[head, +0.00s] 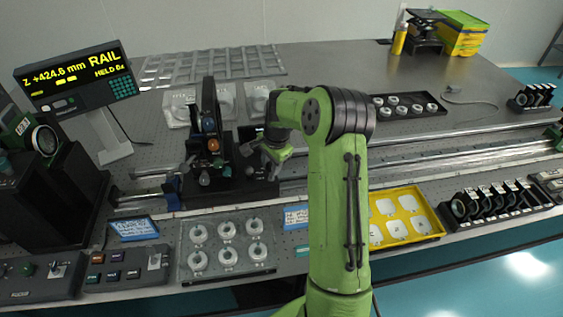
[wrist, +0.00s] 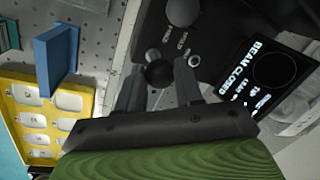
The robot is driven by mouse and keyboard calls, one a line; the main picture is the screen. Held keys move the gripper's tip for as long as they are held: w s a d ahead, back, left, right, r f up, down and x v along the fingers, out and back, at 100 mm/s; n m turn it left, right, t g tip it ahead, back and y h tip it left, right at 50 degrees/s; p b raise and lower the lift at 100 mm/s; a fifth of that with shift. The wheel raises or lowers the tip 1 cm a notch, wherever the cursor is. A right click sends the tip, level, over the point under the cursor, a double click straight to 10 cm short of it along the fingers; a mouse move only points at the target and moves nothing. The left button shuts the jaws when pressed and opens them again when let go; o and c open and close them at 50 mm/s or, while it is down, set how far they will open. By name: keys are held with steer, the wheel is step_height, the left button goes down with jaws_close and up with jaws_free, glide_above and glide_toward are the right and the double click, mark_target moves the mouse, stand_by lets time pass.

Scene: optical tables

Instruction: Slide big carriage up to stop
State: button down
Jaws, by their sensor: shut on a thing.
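The big carriage (head: 232,186) is a black base with tall dark plates and several knobs, sitting on the rail left of my arm. My gripper (head: 262,155) is at its right side in the head view, partly hidden by my arm. In the wrist view my gripper (wrist: 158,85) has its fingers on either side of a round dark knob (wrist: 158,74) and is shut on it. A blue block (head: 171,188) sits on the rail just left of the carriage; I cannot tell whether it is the stop or whether they touch.
A display (head: 75,80) reads Z +424.6 mm RAIL. The rail (head: 430,157) runs clear to the right of my arm. A yellow tray (head: 437,234) and a grey tray of round parts (head: 226,273) lie in front. A black panel (wrist: 268,72) reading BEAM CLOSED is near my gripper.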

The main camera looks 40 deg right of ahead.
steer(key=shift+w+a, duration=0.3)
steer(key=shift+a, duration=0.25)
steer(key=c, duration=1)
jaws_free()
steer(key=shift+s+d, duration=0.15)
steer(key=shift+d, duration=0.2)
steer(key=shift+o, duration=1.2)
steer(key=shift+a, duration=0.1)
steer(key=s+r+p, duration=0.2)
steer(key=s+r, duration=0.1)
steer(key=r, duration=1.2)
steer(key=shift+d+r+p, duration=0.2)
steer(key=shift+r+p, duration=0.1)
steer(key=shift+p, duration=0.1)
